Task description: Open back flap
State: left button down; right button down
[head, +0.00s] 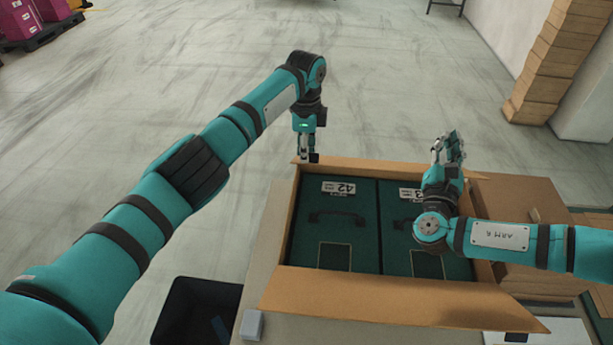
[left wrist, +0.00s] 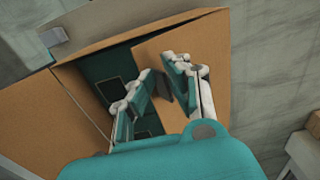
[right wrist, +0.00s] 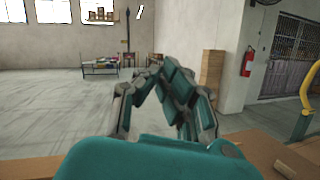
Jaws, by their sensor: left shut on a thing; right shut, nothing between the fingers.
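An open cardboard box (head: 283,225) stands in front of me, with two dark green shoe boxes inside; one (head: 330,245) shows a 42 label and a black handle. The back flap (head: 365,168) shows only as a thin edge along the far side of the box. My left gripper (head: 308,158) is at the flap's left end, pointing down and shut on it. In the left wrist view the flap (left wrist: 170,45) passes between the fingers (left wrist: 160,90). My right gripper (head: 449,150) is shut and empty above the box's back right part; its fingers (right wrist: 170,85) show against the room.
The front flap (head: 390,298) is folded outward toward me. Brown cardboard (head: 520,205) lies at the box's right. A black bin (head: 195,315) stands at lower left. Stacked cartons (head: 555,60) stand by the far right wall. The floor (head: 180,90) behind the box is clear.

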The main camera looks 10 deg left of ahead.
pick_arm(q)
jog(key=shift+w+a+f, duration=0.15)
pick_arm(e)
jog(key=s+a+f+n+g+y, duration=0.1)
jog(key=s+a+f+y, duration=0.1)
jog(key=a, duration=0.8)
jog(key=s+a+f+n+g+y, duration=0.1)
jog(key=s+a+f+y, duration=0.15)
jog(key=a, duration=0.85)
jog(key=s+a+f+n+g, duration=0.45)
jog(key=s+a+f, duration=0.25)
jog(key=s+a, duration=0.25)
jog(key=w, duration=1.1)
jog(key=shift+w+f+m, duration=0.25)
jog(key=shift+f+m, duration=0.1)
jog(key=shift+y, duration=0.25)
